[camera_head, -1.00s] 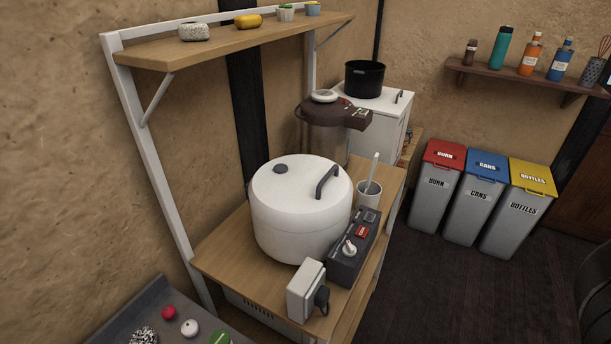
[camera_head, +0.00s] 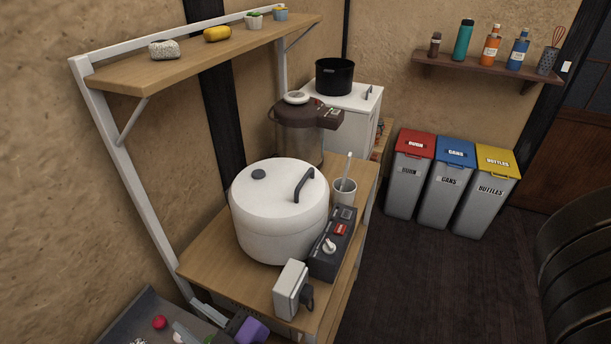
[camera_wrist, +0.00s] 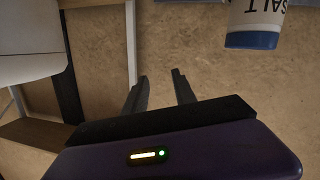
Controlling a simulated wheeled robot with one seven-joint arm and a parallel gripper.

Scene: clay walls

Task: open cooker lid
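The white round cooker (camera_head: 280,232) stands on the wooden table with its lid (camera_head: 275,187) closed on top. The lid has a dark curved handle (camera_head: 304,186) on its right side and a dark round knob (camera_head: 258,174). In the wrist view, my gripper (camera_wrist: 157,85) has its two dark fingers apart, with nothing between them. Part of my purple gripper body shows low at the bottom edge of the head view, in front of the table and well below the lid. A white rounded shape at the left of the wrist view may be the cooker.
A control box (camera_head: 332,244) and a white socket box (camera_head: 291,289) sit at the table's front right. A cup (camera_head: 344,191) stands behind them. A wooden shelf (camera_head: 215,58) overhangs the table's back. A salt container (camera_wrist: 254,22) shows upside down in the wrist view. Dark floor is clear right.

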